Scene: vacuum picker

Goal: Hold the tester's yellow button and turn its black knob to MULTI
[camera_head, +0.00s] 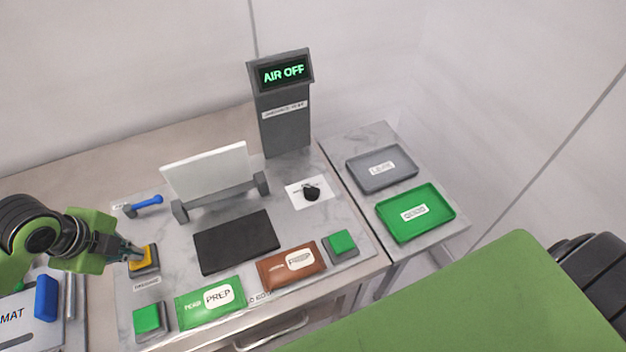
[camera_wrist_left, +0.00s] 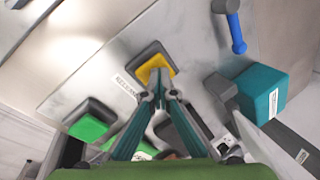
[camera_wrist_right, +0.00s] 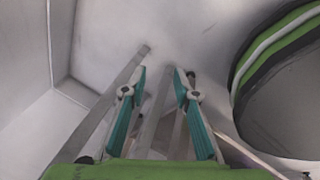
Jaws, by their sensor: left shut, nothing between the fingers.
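The yellow button (camera_head: 143,263) sits on a grey base at the left of the grey worktop. My left gripper (camera_head: 138,252) is shut and empty, with its fingertips over the button. The left wrist view shows the closed tips (camera_wrist_left: 160,78) overlapping the front part of the yellow button (camera_wrist_left: 154,64); whether it is pressed down I cannot tell. The black knob (camera_head: 311,193) sits on a white plate right of centre, with nothing near it; its setting is too small to read. My right gripper (camera_wrist_right: 159,72) shows open and empty in the right wrist view, away from the worktop.
A grey post with a display (camera_head: 284,73) reads AIR OFF. Green buttons (camera_head: 342,243) (camera_head: 147,318), a green packet (camera_head: 208,300) and a brown packet (camera_head: 290,267) lie along the front. A white panel (camera_head: 205,173) stands behind a black pad (camera_head: 236,242). Two trays (camera_head: 381,167) (camera_head: 415,234) lie right.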

